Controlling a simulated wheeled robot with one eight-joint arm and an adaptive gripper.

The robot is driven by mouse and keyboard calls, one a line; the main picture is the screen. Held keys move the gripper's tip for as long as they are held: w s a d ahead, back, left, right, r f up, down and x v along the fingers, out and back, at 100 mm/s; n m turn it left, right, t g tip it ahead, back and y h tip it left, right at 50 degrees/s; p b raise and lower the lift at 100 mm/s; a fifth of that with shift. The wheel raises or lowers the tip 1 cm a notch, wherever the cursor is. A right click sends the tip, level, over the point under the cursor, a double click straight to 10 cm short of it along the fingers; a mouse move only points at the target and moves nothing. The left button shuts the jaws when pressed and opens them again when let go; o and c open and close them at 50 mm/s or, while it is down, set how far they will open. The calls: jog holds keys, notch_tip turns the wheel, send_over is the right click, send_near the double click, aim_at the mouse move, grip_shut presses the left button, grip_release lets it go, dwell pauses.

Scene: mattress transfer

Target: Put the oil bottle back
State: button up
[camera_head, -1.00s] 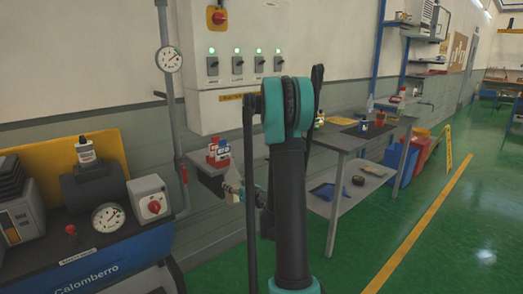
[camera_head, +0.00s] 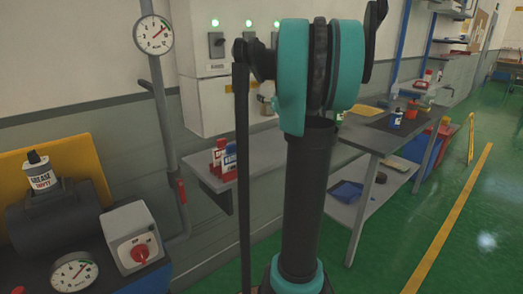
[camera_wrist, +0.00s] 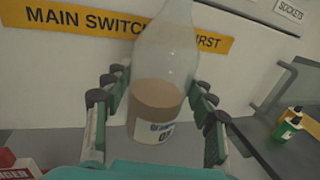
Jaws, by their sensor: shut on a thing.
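The oil bottle (camera_wrist: 158,105) is clear, with brown oil low inside and a white label that partly reads "OIL". In the wrist view it stands roughly upright between the fingers of my gripper (camera_wrist: 155,88), which is shut on it. A grey surface shows behind and below the bottle; I cannot tell whether its base touches anything. In the head view my arm hides most of the gripper and bottle.
A grey wall shelf (camera_head: 262,152) holds red and blue-labelled containers (camera_head: 222,158). A grey table (camera_head: 372,137) with a lower shelf stands to the right. A grease bottle (camera_head: 40,173) is on the machine at left. Green floor is open at right.

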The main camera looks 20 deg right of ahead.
jog(key=shift+w+d, duration=0.15)
jog(key=shift+w, duration=0.05)
notch_tip(320, 180, down, 19)
jog(key=shift+f, duration=0.2)
dwell(0.5)
jog(key=o, duration=1.5)
jog(key=shift+f, duration=0.1)
